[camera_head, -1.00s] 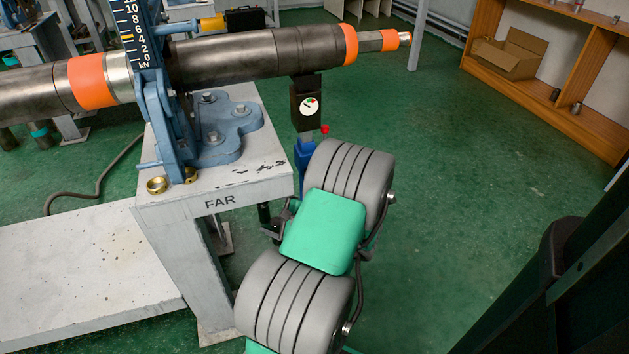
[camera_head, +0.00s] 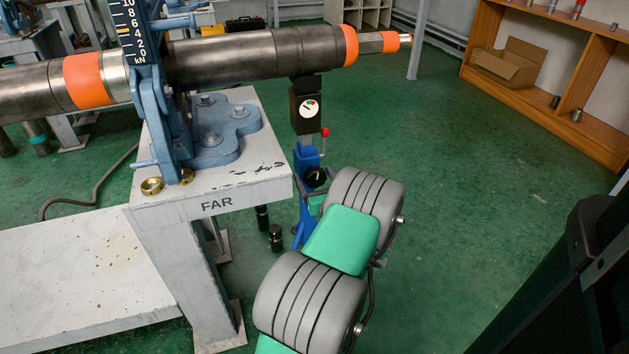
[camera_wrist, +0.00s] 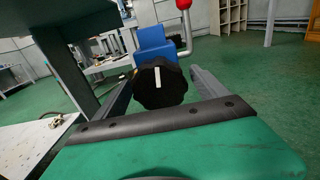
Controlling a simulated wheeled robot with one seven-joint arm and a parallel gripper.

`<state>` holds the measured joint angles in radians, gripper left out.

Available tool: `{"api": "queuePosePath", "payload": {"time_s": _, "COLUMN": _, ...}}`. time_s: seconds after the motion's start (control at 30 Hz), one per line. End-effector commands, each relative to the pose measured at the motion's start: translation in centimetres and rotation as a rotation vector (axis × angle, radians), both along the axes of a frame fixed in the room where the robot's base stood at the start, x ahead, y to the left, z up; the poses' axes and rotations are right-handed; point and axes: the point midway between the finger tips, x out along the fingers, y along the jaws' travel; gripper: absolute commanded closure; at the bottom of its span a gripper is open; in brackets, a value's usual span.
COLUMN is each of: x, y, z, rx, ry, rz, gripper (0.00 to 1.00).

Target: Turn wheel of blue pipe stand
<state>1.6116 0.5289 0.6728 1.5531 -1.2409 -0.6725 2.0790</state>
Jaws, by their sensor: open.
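The blue pipe stand (camera_head: 308,158) stands beyond the right end of the table, under the pipe. Its black wheel (camera_head: 316,176) is partly hidden by my arm in the head view. In the wrist view the wheel (camera_wrist: 160,88) faces me, with a white mark pointing nearly straight up, and the blue body (camera_wrist: 152,48) is behind it. My gripper (camera_wrist: 160,78) is open, with one finger on each side of the wheel. I cannot tell whether either finger touches it. In the head view my gripper is mostly hidden by my own arm.
The long pipe (camera_head: 255,55) with orange bands rests above, on the stand's gauge head (camera_head: 306,106). The table marked FAR (camera_head: 250,188) is close to the left of my arm. A red-knobbed lever (camera_wrist: 184,5) rises beside the stand. Green floor is free to the right.

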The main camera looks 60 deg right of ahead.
Motion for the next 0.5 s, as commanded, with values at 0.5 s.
{"api": "queuePosePath", "payload": {"time_s": 0.5, "x": 0.01, "y": 0.01, "z": 0.04, "rx": -0.001, "ry": 0.001, "rz": 0.001, "gripper": 0.43}}
